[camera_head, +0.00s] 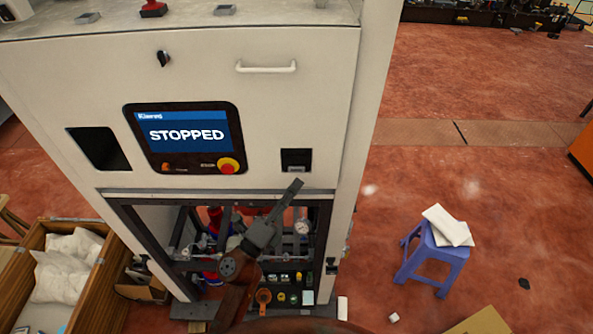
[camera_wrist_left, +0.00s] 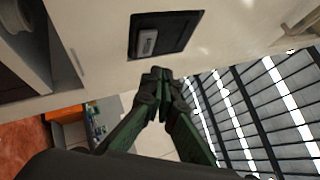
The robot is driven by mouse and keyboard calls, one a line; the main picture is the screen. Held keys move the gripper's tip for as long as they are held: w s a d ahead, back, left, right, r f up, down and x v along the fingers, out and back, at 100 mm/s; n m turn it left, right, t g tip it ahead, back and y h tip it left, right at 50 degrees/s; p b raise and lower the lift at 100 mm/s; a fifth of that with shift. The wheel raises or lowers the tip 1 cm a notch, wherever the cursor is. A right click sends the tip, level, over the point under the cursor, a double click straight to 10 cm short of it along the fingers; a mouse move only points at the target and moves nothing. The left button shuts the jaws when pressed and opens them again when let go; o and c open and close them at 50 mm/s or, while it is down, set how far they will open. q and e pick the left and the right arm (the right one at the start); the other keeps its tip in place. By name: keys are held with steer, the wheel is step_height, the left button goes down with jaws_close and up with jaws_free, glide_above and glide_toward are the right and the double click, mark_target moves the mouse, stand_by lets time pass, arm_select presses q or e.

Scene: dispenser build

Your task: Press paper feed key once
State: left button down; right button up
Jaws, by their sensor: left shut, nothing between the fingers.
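A small black recessed panel (camera_head: 297,158) with a grey key (camera_head: 296,169) is on the cream machine front, right of the screen. The same panel (camera_wrist_left: 172,33) and grey key (camera_wrist_left: 147,42) show at the top of the left wrist view. No label on the key is readable. My left gripper (camera_head: 297,183) is shut and empty, with its tips just below the panel in the head view. In the left wrist view the shut fingertips (camera_wrist_left: 158,76) are below the panel; contact is not visible. My right gripper is not in view.
The screen (camera_head: 187,136) reads "STOPPED", with a red and yellow knob (camera_head: 228,165) below it. A handle (camera_head: 266,68) is above. An open frame with pipes is below the panel. A blue stool (camera_head: 432,258) stands right; a wooden crate (camera_head: 92,285) stands left.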

mark_target(296, 169)
arm_select(q)
steer(key=shift+w, duration=0.9)
stand_by(0.3)
steer(key=shift+w, duration=0.1)
stand_by(0.3)
steer(key=shift+w, duration=0.3)
stand_by(0.4)
